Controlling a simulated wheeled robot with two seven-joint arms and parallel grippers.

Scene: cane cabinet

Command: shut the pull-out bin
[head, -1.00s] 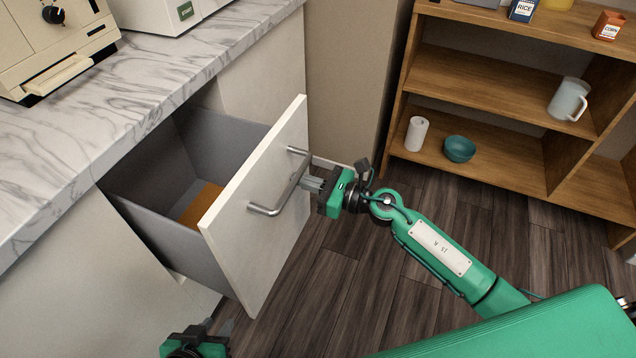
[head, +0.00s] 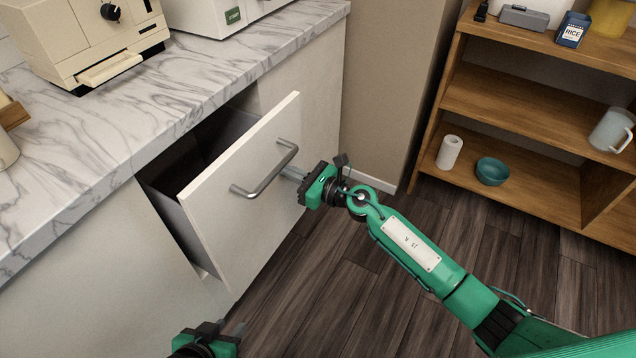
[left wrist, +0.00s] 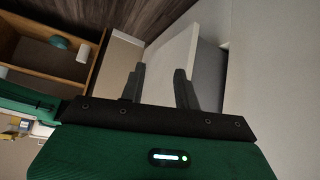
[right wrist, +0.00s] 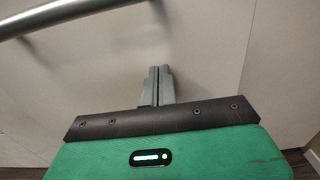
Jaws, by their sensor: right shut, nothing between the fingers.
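The pull-out bin is partly open under the counter, its white front panel (head: 225,205) standing out from the cabinet with a dark gap behind it. A metal bar handle (head: 266,176) crosses the panel; it also shows in the right wrist view (right wrist: 65,18). My right gripper (head: 290,174) is shut and empty, its fingertips at the panel beside the handle; exact contact is hard to tell. My left gripper (head: 236,328) is low, below the panel. In the left wrist view its fingers (left wrist: 160,82) are apart, with the panel (left wrist: 172,62) beyond them.
A marble counter (head: 150,110) above the bin carries a cream appliance (head: 85,35) and a white one (head: 215,15). A wooden shelf (head: 520,100) holds a teal bowl (head: 492,171), a white cylinder (head: 449,152) and a pitcher (head: 612,130). The floor between is clear.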

